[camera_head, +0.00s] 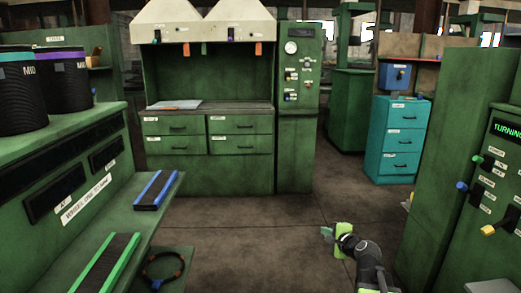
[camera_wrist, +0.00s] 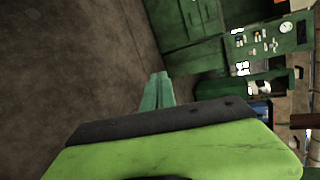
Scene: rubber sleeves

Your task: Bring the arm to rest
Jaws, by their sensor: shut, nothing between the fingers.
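My gripper (camera_head: 326,232) is low in the right half of the head view, in front of the bare floor, at the end of my dark and lime-green arm. In the wrist view, its teal fingers (camera_wrist: 157,91) are together, with nothing between them. The wrist picture is tilted, with floor at left and green cabinets at upper right. The gripper appears clear of the furniture around it.
A green bench (camera_head: 75,185) with dark drums and strips stands at left. A hooded green workbench (camera_head: 208,180) is at the back. A teal drawer unit (camera_head: 398,140) and a control cabinet (camera_head: 455,170) stand at right. Open floor (camera_head: 255,235) lies between.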

